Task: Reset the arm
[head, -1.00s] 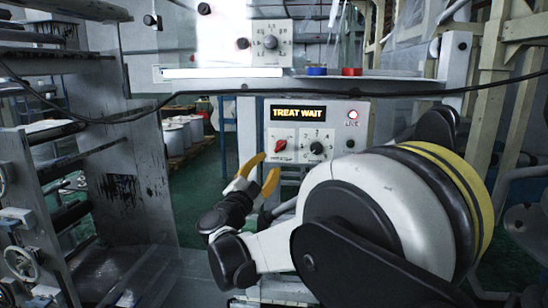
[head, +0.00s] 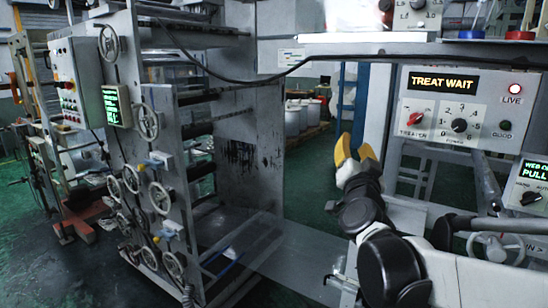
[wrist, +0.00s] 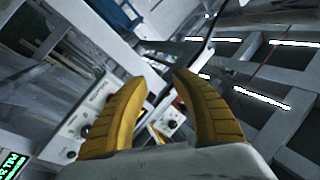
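My gripper (head: 357,152) has yellow-orange fingers and shows right of centre in the head view, in front of the aisle and left of the treater panel. In the wrist view my gripper (wrist: 160,95) has its two fingers spread apart with nothing between them. It is open and touches nothing that I can see. My arm is folded at the lower right of the head view.
A control panel (head: 452,108) reading TREAT WAIT, with a lit red lamp, stands at the right. A second panel (head: 530,185) is below it. A grey roller machine (head: 245,165) with several handwheels fills the left middle. Green floor (head: 70,270) is open at the lower left.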

